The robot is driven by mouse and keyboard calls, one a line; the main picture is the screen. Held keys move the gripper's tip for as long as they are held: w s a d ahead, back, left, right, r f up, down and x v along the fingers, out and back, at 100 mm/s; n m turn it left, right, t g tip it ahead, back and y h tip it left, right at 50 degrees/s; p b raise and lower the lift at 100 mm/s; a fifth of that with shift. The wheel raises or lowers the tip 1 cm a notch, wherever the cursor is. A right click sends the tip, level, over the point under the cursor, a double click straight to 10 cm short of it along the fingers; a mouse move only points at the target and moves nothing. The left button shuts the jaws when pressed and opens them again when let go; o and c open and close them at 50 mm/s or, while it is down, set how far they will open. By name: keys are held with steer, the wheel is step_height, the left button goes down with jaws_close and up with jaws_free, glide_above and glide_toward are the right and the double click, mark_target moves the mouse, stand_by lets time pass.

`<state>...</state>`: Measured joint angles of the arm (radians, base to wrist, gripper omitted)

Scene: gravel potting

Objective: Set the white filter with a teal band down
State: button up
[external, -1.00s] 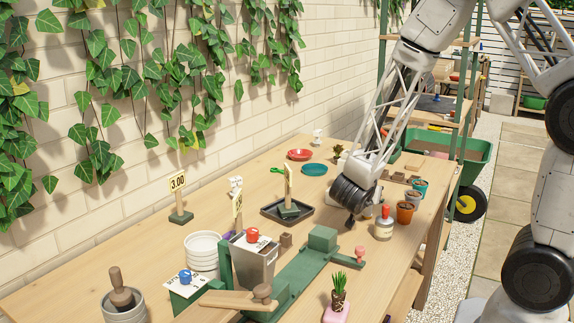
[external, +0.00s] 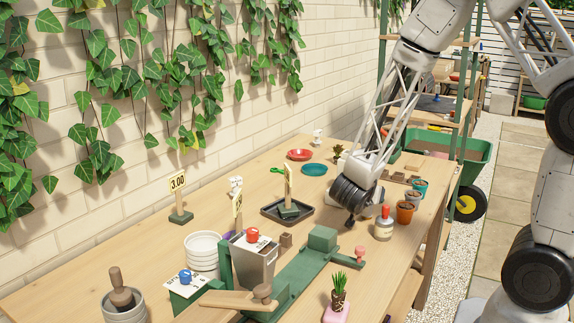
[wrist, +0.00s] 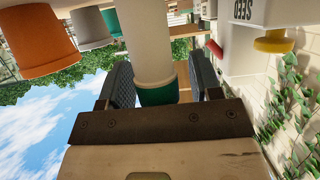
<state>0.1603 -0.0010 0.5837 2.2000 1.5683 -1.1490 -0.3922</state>
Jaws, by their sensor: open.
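The white filter with a teal band (wrist: 150,40) stands out between my two fingers in the wrist view, its teal band (wrist: 158,93) close to the palm. My gripper (wrist: 163,80) is open, with a finger on each side of the filter; a gap shows at the right finger, and contact on the left is hard to tell. In the external view my gripper (external: 350,219) is low over the wooden table, to the right of the dark tray (external: 268,219). The filter cannot be made out clearly there.
A red-topped container (external: 383,229) and an orange pot (external: 405,213) stand just right of my gripper. A green press-like fixture (external: 300,272) lies in front. A red saucer (external: 300,155) and a teal saucer (external: 314,169) lie behind. Bare table shows left of the tray.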

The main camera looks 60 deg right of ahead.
steer(key=v, duration=0.7)
steer(key=shift+a, duration=0.3)
steer(key=shift+r, duration=0.1)
stand_by(0.6)
steer(key=w+a+r+n+t+y, duration=0.5)
steer(key=w+a+r+t+y, duration=0.15)
steer(key=w+r+t, duration=0.2)
steer(key=s+a+r+n+t+y, duration=0.1)
steer(key=s+a+r+n+y, duration=0.3)
steer(key=a+r+n+y, duration=0.35)
steer(key=s+a+r+n+g, duration=0.1)
steer(key=s+r+n+g, duration=0.1)
steer(key=s, duration=0.9)
steer(key=s+a+r+n+g, duration=0.1)
steer(key=s+r+n+g, duration=0.2)
steer(key=s, duration=0.9)
steer(key=shift+s+a+r+g+h, duration=0.25)
steer(key=shift+a+r+g+h, duration=0.15)
steer(key=shift+r+g, duration=0.55)
